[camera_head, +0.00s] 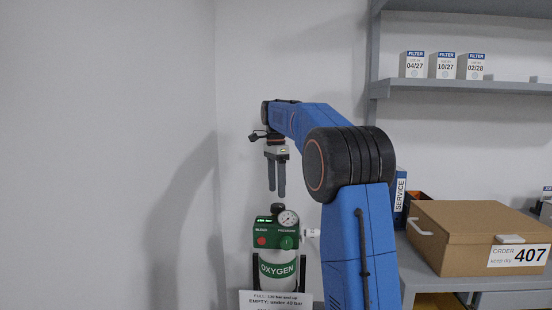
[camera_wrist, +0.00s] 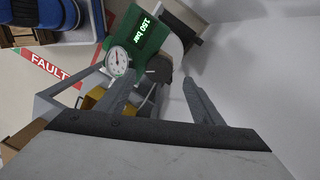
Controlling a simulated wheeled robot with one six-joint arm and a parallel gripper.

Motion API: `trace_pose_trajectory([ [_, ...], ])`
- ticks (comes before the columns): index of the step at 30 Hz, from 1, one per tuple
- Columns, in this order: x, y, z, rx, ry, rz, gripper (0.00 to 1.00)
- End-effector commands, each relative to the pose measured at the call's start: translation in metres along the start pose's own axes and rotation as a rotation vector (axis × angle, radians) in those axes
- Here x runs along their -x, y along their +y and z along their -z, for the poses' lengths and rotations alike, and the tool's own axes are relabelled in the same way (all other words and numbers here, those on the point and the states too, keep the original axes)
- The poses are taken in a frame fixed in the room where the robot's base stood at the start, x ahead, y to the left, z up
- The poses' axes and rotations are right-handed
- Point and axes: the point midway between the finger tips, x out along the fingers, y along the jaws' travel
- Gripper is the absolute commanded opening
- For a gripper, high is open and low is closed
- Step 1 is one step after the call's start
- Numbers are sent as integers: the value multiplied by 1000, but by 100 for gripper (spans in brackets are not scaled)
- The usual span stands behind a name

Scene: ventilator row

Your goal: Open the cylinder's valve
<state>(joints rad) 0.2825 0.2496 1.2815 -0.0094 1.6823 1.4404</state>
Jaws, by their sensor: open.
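The oxygen cylinder (camera_head: 279,270) stands upright in the head view, white with a green OXYGEN band. Its green valve block (camera_head: 272,232) carries a round gauge (camera_head: 288,219), a red button, a green button and a dark knob (camera_head: 277,209) on top. My gripper (camera_head: 276,193) points down just above the knob, open and empty, apart from it. In the wrist view my gripper (camera_wrist: 157,80) is open, with the green block (camera_wrist: 143,38) reading 150 bar and the gauge (camera_wrist: 117,60) beyond the fingers.
A paper sign (camera_head: 275,299) about full and empty pressure stands before the cylinder. A cardboard box (camera_head: 470,236) marked 407 sits on the counter at right. Filter boxes (camera_head: 443,66) stand on a shelf (camera_head: 460,88). A FAULT label (camera_wrist: 50,62) shows in the wrist view. The left wall is bare.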

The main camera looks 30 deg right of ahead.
Motion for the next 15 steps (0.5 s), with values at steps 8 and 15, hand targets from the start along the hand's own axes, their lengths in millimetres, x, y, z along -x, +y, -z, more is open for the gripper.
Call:
trace_pose_trajectory([
  [8,57,-1,0,0,0,3,61],
  [15,96,-1,0,0,0,2,61],
])
